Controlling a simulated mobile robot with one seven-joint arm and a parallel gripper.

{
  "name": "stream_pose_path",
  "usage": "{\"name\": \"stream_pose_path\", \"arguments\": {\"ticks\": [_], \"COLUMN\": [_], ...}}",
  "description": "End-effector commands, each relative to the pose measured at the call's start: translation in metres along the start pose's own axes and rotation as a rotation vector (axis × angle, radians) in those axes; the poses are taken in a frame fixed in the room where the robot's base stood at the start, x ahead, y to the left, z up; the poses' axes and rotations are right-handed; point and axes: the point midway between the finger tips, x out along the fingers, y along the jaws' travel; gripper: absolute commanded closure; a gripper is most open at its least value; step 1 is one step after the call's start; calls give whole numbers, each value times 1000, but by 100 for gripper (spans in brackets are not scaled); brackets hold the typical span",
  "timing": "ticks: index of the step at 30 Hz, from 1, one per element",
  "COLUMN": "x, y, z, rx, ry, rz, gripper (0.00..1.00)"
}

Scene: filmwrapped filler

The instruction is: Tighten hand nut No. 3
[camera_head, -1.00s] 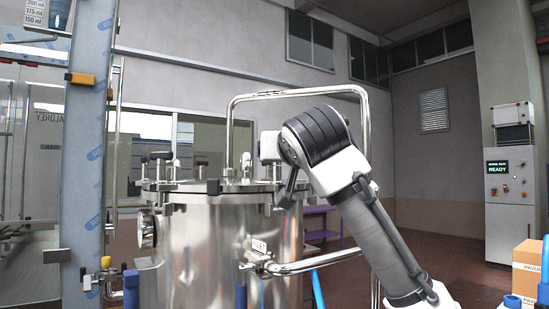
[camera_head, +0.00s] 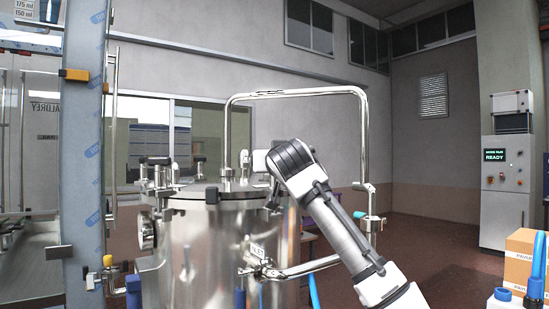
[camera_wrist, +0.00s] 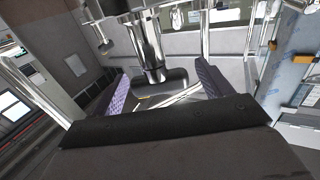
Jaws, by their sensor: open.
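The steel vessel (camera_head: 220,245) stands in the middle of the head view with a flat lid (camera_head: 222,190). Dark-topped hand nuts stand around the lid's rim, one at the left (camera_head: 158,161) and one further right (camera_head: 199,160). I can read no numbers, so I cannot tell which is No. 3. My gripper is mostly hidden behind my wrist at the lid's right side. In the wrist view my gripper (camera_wrist: 164,80) is open, with purple-padded fingers apart.
A bent steel pipe (camera_head: 295,93) arches over the vessel, its right leg close to my arm. A valve pipe (camera_head: 305,267) juts from the vessel's front. A film-wrapped frame (camera_head: 90,130) stands left. A cardboard box (camera_head: 524,262) is at right.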

Motion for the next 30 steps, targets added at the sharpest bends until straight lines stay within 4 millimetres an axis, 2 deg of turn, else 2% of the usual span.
{"name": "stream_pose_path", "arguments": {"ticks": [5,15,16,24,30], "x": [0,0,0,0,0], "y": [0,0,0,-1,-3], "z": [0,0,0,1,3], "rx": [0,0,0,2,5], "ry": [0,0,0,0,-1], "rz": [0,0,0,26,114], "gripper": [22,65,66,66,66]}}
